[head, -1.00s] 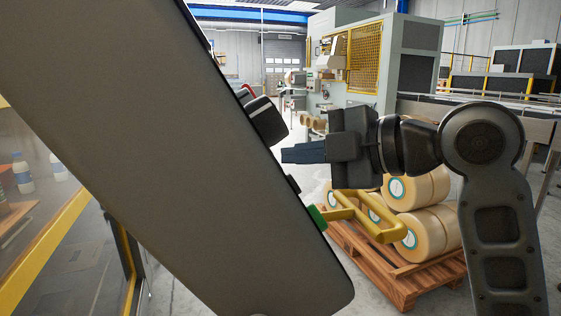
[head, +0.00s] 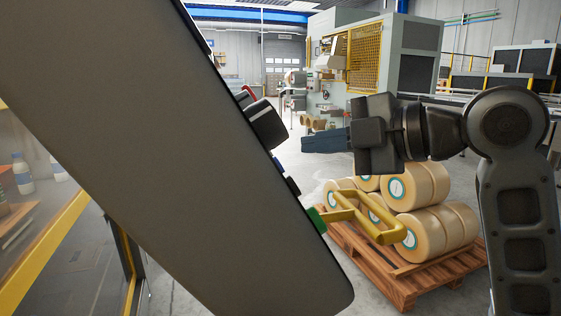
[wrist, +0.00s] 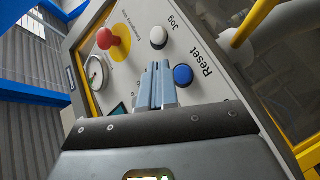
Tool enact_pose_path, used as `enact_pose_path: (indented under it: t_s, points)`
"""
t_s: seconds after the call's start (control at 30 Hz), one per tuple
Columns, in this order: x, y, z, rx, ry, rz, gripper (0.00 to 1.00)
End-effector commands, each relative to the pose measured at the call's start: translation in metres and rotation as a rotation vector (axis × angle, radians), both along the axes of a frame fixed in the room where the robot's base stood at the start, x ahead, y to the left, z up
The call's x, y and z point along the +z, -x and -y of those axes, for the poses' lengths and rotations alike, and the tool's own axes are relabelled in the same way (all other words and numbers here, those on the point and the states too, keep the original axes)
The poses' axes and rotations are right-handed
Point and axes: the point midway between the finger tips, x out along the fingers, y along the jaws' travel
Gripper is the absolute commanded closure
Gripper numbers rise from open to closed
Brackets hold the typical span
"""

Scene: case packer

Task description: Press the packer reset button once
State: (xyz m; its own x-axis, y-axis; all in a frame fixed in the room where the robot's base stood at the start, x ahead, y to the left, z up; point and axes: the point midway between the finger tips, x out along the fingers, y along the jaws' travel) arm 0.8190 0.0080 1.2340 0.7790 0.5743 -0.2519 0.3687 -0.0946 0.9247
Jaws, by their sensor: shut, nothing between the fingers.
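The blue reset button (wrist: 183,75) is on the grey control panel (wrist: 215,88) in the wrist view, beside the word "Reset". My gripper (wrist: 158,72) is shut and empty, and its fingertips show just left of the blue button there. In the head view the panel (head: 175,165) is seen from behind and side, so its face is hidden. A bit of blue (head: 278,163) shows on its edge. My gripper (head: 304,143) points left at the panel's face there, with a gap between fingertips and panel.
A white Jog button (wrist: 158,37) and a red mushroom button (wrist: 108,38) on a yellow disc share the panel. A wooden pallet (head: 405,282) with several film rolls (head: 424,232) stands beyond.

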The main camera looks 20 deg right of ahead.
Motion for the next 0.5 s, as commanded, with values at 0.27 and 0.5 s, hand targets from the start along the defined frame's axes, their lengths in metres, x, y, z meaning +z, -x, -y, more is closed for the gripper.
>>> enact_pose_path:
  t_s: [0.27,0.5]
  points:
    - [0.013,0.002,0.022,-0.001,0.001,0.001,1.0]
    - [0.016,0.003,0.028,-0.001,0.001,0.001,1.0]
